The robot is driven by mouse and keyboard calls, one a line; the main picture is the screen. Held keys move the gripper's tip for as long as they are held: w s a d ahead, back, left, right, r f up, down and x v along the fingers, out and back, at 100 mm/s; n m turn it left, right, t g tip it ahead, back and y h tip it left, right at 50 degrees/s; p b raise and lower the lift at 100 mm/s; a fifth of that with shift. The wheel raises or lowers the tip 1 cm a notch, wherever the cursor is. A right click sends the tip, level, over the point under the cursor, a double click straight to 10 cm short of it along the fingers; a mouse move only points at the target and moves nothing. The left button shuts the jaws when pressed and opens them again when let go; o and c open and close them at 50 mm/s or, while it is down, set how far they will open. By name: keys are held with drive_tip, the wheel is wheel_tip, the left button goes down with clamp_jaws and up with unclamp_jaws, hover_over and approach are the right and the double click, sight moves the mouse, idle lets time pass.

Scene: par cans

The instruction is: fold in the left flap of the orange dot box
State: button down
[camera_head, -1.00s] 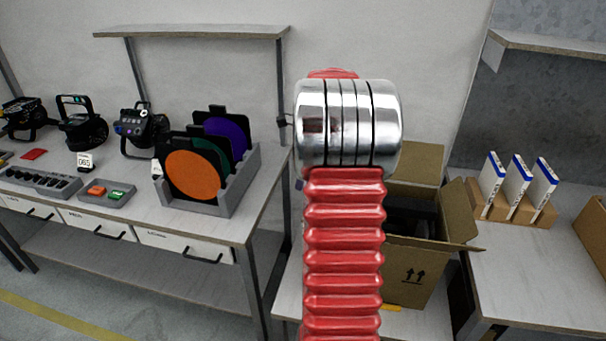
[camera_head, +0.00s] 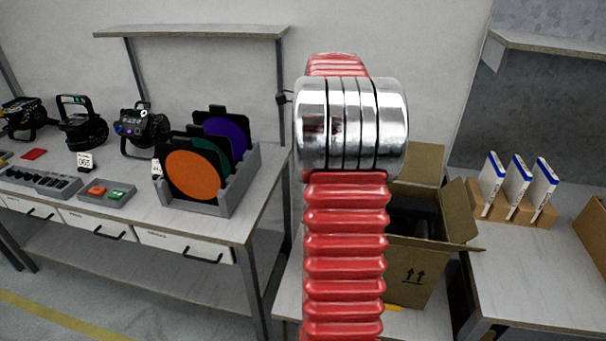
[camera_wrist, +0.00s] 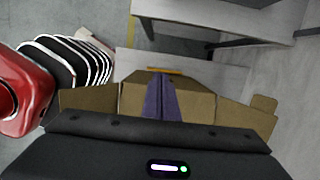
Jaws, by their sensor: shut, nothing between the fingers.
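The brown cardboard box (camera_head: 414,275) stands on a low table at the right, printed with two up arrows. An orange mark (camera_head: 392,307) lies at its near base. Its right flap (camera_head: 458,212) sticks outward and its back flap (camera_head: 420,163) stands up. My arm hides the box's left side in the head view. In the wrist view the box (camera_wrist: 198,102) is below my gripper (camera_wrist: 161,78), with flaps spread at both sides (camera_wrist: 90,98) (camera_wrist: 248,117). I cannot tell which is the left one. My purple fingers are shut and empty, over the box; contact cannot be told.
A workbench (camera_head: 250,212) at the left holds a rack with coloured discs (camera_head: 195,174) and several lamps (camera_head: 80,125). A bench (camera_head: 530,275) at the right holds a stand (camera_head: 515,208) with three white-and-blue packs. Another box (camera_head: 592,240) sits at the right edge.

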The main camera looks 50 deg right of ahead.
drive_tip(key=shift+r, duration=1.5)
drive_tip(key=shift+w, duration=0.1)
wheel_tip(320, 180, down, 4)
drive_tip(key=s+a+n, duration=0.1)
drive_tip(key=s+n, duration=0.1)
drive_tip(key=n, duration=0.5)
drive_tip(key=s+a+r+n+t, duration=0.1)
drive_tip(key=s+a+n, duration=0.3)
drive_tip(key=a+n, duration=0.4)
drive_tip(key=s+a+r+n+t, duration=0.1)
drive_tip(key=s+a+n, duration=0.3)
drive_tip(key=a, duration=1.5)
drive_tip(key=s+a+r+n+t+h, duration=0.1)
drive_tip(key=s+a+n, duration=0.2)
drive_tip(key=a+n, duration=0.8)
drive_tip(key=a, duration=0.3)
drive_tip(key=shift+s+r+n+t, duration=0.3)
drive_tip(key=shift+s+r, duration=0.1)
